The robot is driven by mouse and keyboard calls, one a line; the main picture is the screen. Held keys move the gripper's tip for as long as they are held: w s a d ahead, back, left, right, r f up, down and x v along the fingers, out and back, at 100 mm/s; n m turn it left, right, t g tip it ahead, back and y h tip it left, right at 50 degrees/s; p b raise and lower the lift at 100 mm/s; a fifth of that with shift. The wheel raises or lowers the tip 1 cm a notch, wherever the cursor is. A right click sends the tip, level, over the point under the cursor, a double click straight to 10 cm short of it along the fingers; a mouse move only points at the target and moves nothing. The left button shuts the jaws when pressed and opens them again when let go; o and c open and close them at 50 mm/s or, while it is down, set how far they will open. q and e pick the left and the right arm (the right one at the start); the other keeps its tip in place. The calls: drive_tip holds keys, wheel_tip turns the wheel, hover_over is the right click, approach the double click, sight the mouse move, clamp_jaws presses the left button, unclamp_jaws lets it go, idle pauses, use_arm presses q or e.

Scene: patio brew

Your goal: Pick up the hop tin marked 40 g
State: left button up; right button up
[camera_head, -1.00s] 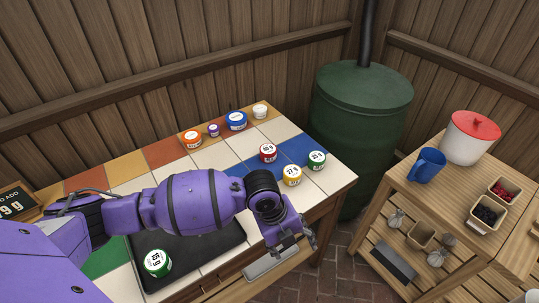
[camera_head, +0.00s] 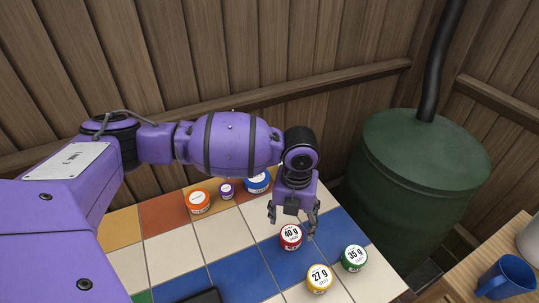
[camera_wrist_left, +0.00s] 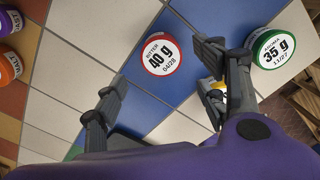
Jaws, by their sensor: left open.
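The hop tin marked 40 g (camera_head: 291,236) is a small red tin with a white lid label. It stands upright on the tiled table, on a blue tile. In the left wrist view the red tin (camera_wrist_left: 161,54) shows ahead of the fingers, its label reading 40 g. My left gripper (camera_head: 294,214) is open and empty, above and just behind the tin in the head view. In the left wrist view its fingers (camera_wrist_left: 152,82) are spread wide, with the tin beyond the gap between them. My right gripper is not in view.
A yellow 27 g tin (camera_head: 319,279) and a green 35 g tin (camera_head: 354,258) stand close by on the right. Orange (camera_head: 198,201), purple (camera_head: 226,190) and blue (camera_head: 257,182) tins stand at the back. A green barrel (camera_head: 420,170) is beyond the table.

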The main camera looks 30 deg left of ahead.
sight(291, 233)
use_arm(q)
drive_tip(key=shift+w+r, duration=0.1)
drive_tip(key=shift+w, duration=0.2)
drive_tip(key=shift+s+f, duration=0.2)
drive_tip(key=shift+f, duration=1.15)
wheel_tip(291, 233, down, 5)
drive_tip(key=shift+r, duration=0.1)
drive_tip(key=c, duration=1.2)
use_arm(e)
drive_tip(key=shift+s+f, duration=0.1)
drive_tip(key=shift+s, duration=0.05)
use_arm(q)
drive_tip(key=shift+r, duration=0.15)
